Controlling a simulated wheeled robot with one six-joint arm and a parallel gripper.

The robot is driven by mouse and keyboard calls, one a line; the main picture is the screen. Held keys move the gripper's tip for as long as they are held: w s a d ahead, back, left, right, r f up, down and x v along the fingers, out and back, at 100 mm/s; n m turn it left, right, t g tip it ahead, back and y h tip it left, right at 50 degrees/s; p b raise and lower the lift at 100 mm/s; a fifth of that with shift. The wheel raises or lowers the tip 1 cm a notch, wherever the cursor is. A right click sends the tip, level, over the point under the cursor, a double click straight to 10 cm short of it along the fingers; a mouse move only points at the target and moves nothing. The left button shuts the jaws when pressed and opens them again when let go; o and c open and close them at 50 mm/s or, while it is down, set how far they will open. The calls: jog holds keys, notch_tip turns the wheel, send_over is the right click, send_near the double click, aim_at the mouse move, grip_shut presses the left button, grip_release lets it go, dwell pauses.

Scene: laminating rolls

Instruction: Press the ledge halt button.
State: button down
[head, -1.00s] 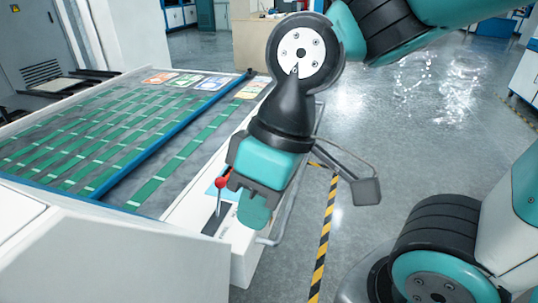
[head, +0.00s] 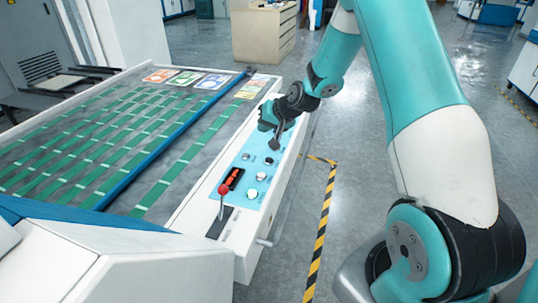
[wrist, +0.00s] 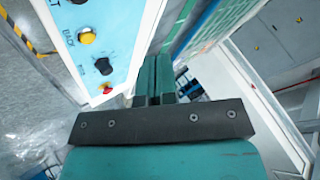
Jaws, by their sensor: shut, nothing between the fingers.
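The light blue control panel (head: 237,200) lies on the white ledge along the machine's right side. In the wrist view the panel (wrist: 118,40) carries a yellow button (wrist: 86,37), a black knob (wrist: 103,66) and a small red button (wrist: 106,88). Their lettering is cut off or too small to read, so I cannot tell which is the halt button. My gripper (head: 265,126) is over the panel's far end. In the wrist view its green fingers (wrist: 154,80) are together and empty, to the right of the red button. I cannot tell whether they touch anything.
A red-balled lever (head: 223,189) stands at the panel's near end. The machine bed (head: 120,150) with green strips lies left of the ledge, crossed by a blue bar (head: 160,150). Yellow-black floor tape (head: 322,230) runs to the right. A wooden cabinet (head: 263,38) stands behind.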

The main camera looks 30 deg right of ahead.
aim_at(271, 159)
jog(key=d, duration=0.1)
jog(key=d+f, duration=0.1)
jog(key=d, duration=0.1)
jog(key=shift+w+f+m+t+h, duration=0.3)
jog(key=shift+w+m+h, duration=0.05)
jog(key=shift+m+h, duration=0.05)
notch_tip(271, 159, down, 9)
jog(key=b, duration=0.5)
jog(key=shift+a+r+b, duration=0.1)
jog(key=shift+b, duration=0.3)
dwell(1.5)
jog(key=shift+f+b, duration=0.75)
jog(key=shift+f, duration=0.1)
dwell(0.5)
jog(key=shift+r, duration=0.15)
jog(key=shift+r+p, duration=0.55)
jog(key=shift+r, duration=0.2)
